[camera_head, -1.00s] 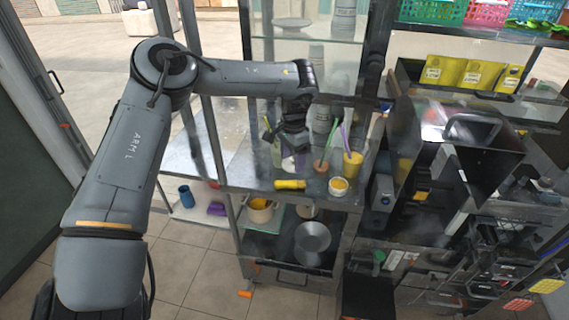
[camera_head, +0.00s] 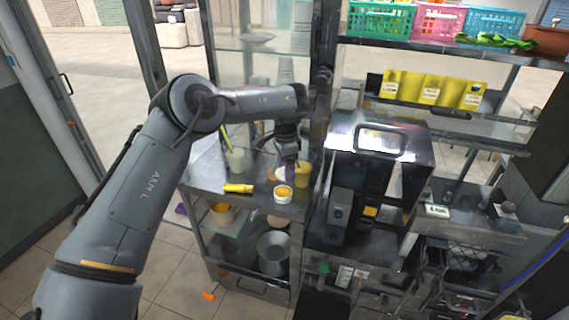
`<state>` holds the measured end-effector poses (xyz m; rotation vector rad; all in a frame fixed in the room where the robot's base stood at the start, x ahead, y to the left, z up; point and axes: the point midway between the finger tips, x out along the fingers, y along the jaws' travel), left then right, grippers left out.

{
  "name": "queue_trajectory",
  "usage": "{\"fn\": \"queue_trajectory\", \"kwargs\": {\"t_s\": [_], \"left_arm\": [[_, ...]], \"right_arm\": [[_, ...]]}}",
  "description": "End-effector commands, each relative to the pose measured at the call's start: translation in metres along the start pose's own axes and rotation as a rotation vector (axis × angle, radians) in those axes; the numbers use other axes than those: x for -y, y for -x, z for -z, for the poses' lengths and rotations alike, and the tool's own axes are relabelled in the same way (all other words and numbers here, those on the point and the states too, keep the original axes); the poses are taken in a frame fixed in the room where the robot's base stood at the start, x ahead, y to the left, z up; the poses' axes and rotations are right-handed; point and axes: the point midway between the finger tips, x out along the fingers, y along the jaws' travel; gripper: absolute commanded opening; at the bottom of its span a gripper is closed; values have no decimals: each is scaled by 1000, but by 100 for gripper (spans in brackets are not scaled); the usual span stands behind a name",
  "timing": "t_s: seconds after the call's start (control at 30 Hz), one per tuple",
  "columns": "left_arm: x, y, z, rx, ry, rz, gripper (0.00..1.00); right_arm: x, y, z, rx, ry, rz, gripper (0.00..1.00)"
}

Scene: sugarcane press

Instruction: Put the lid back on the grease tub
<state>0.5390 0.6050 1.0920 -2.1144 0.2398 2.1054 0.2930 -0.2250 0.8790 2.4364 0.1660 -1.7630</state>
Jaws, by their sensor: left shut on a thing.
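The grease tub (camera_head: 283,194) is a small white round tub, open at the top, with yellow-orange grease showing inside. It stands near the front edge of the metal counter. My left gripper (camera_head: 289,164) points down just behind and above the tub, shut on a pale disc that looks like the lid (camera_head: 281,174). The lid is apart from the tub in the picture; its exact height and tilt are hard to tell. The fingers partly hide it. My right gripper is not in view.
A dark metal machine (camera_head: 375,165) blocks the right side.

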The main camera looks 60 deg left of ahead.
Motion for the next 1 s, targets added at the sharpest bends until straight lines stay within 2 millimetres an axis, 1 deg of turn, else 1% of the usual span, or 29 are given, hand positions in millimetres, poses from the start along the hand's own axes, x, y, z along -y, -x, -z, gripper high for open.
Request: {"fn": "queue_trajectory", "kwargs": {"t_s": [0.03, 0.3, 0.67, 0.8, 1.0], "left_arm": [[0, -4, -1, 0, 0, -1, 42], [-1, -17, -2, 0, 1, -1, 42], [-1, -46, -2, 0, 0, -1, 42], [0, -58, -2, 0, 0, 0, 42], [0, -68, -2, -1, 1, 0, 42]], "right_arm": [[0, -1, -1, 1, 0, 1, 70], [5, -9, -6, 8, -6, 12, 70], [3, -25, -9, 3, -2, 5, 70], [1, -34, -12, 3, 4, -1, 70], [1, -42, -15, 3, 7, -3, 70]]}}
